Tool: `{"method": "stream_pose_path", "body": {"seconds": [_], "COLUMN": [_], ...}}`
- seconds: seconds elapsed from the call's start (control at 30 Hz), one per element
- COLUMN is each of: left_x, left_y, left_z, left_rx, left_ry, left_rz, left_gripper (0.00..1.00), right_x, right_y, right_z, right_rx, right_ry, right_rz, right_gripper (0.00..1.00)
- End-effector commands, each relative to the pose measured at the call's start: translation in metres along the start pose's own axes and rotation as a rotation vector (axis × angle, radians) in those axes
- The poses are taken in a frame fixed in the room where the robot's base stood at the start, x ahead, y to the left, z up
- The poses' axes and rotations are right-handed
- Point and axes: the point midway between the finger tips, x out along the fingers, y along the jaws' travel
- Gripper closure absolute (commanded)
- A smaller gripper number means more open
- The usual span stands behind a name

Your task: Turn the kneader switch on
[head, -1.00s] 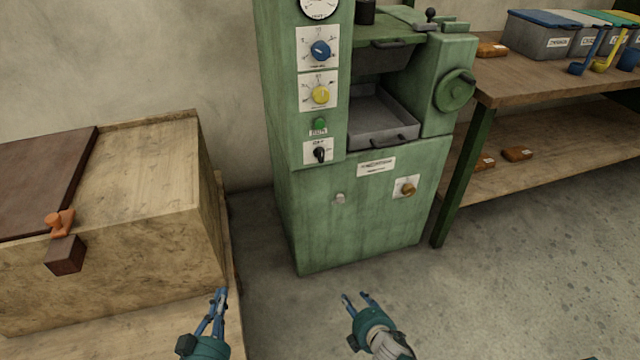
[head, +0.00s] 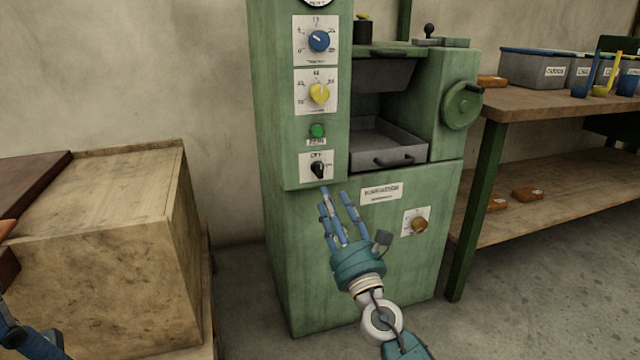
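The green machine (head: 365,285) stands ahead. Its left column carries a black rotary switch (head: 318,170) on a white plate that reads OFF at the top. A brass-brown knob (head: 419,225) sits on a white plate on the lower front, below a nameplate (head: 381,193) too small to read surely. My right gripper (head: 337,195) is open and empty, its fingers pointing up, just below the black switch in the picture. It hides part of the lower front. I cannot tell whether it touches the machine. My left gripper (head: 20,335) is partly cut off at the lower left corner.
Above the switch are a green button (head: 317,131), a yellow dial (head: 319,93) and a blue dial (head: 319,41). A handwheel (head: 461,106) is on the machine's right. A wooden chest (head: 105,260) stands left, a workbench (head: 560,104) right.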

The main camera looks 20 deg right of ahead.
Motion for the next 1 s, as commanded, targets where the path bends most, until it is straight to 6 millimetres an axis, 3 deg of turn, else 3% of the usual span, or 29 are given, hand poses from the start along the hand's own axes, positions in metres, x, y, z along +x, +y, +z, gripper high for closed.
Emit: {"method": "stream_pose_path", "body": {"seconds": [0.2, 0.4, 0.6, 0.87, 1.0], "left_x": [-0.001, 0.0, 0.002, 0.004, 0.004], "left_y": [0.0, 0.001, 0.001, 0.001, 0.001], "left_z": [0.001, 0.001, 0.0, 0.0, 0.0], "left_rx": [0.0, 0.002, 0.003, 0.003, 0.003], "left_ry": [-0.002, 0.009, 0.016, 0.019, 0.019], "left_rz": [0.0, 0.006, 0.009, 0.011, 0.011], "left_gripper": [1.0, 1.0, 1.0, 1.0, 1.0], "right_x": [0.044, 0.075, 0.089, 0.09, 0.09], "right_y": [0.0, -0.001, 0.0, 0.0, 0.0], "right_z": [0.001, -0.001, -0.001, -0.001, -0.001], "right_rx": [0.004, 0.004, 0.005, 0.005, 0.005], "right_ry": [-0.001, 0.0, 0.002, 0.002, 0.002], "right_rz": [-0.001, -0.002, -0.001, -0.001, -0.001], "right_gripper": [0.6, 0.6, 0.6, 0.6, 0.84]}}
